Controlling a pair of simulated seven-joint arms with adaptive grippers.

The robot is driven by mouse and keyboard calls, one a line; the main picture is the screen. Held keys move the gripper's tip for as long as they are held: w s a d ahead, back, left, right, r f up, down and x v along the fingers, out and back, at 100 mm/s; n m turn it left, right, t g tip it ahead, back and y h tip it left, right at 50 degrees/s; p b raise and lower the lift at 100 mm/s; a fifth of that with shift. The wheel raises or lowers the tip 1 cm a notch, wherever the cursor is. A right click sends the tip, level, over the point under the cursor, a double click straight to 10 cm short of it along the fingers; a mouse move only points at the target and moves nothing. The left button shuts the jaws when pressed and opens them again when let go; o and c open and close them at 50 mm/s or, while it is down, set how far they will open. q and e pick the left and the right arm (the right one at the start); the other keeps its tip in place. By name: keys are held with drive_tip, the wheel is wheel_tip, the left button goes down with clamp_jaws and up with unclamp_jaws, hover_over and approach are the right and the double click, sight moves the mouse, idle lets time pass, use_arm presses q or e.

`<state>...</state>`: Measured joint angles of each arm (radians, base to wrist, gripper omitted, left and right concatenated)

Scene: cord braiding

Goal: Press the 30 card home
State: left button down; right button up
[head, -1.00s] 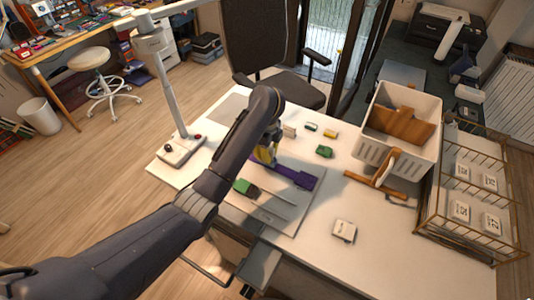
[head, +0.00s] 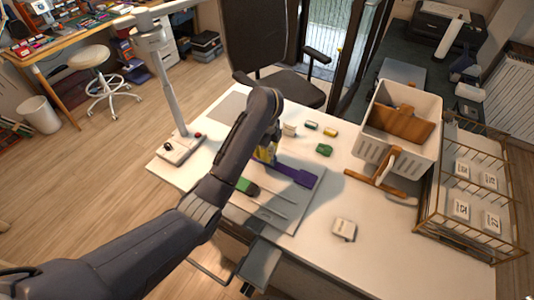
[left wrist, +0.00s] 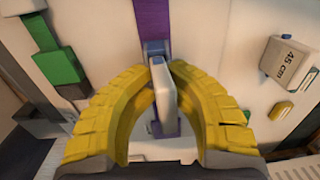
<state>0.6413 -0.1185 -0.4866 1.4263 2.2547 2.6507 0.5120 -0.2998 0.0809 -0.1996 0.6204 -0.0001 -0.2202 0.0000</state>
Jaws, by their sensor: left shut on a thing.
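In the left wrist view my left gripper (left wrist: 163,72) has its yellow fingers shut on a pale upright piece (left wrist: 165,98), at the end of a purple strip (left wrist: 152,22). No label shows on this piece, so I cannot tell whether it is the 30 card. A white card marked 45 cm (left wrist: 288,62) stands apart at the right. In the head view my left gripper (head: 266,153) is low over the purple strip (head: 297,176), hiding the piece it holds. My right gripper is out of view.
A white block (head: 343,229), small green and yellow pieces (head: 324,150), a white crate (head: 374,156) and a wire rack (head: 428,221) are to the right. The front right tabletop is clear.

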use_arm(q)
drive_tip(key=shift+s+f, duration=0.3)
drive_tip(key=shift+f, duration=0.1)
drive_tip(key=shift+t+h, duration=0.3)
drive_tip(key=shift+r, duration=0.1)
idle(0.5)
drive_tip(key=shift+f, duration=0.2)
idle(0.4)
drive_tip(key=c, duration=1.3)
unclamp_jaws()
drive_tip(key=shift+w+d, duration=0.15)
drive_tip(key=shift+o, duration=0.5)
drive_tip(key=shift+r, duration=0.1)
drive_tip(key=o, duration=0.4)
drive_tip(key=shift+w+t, duration=0.1)
drive_tip(key=shift+t, duration=0.2)
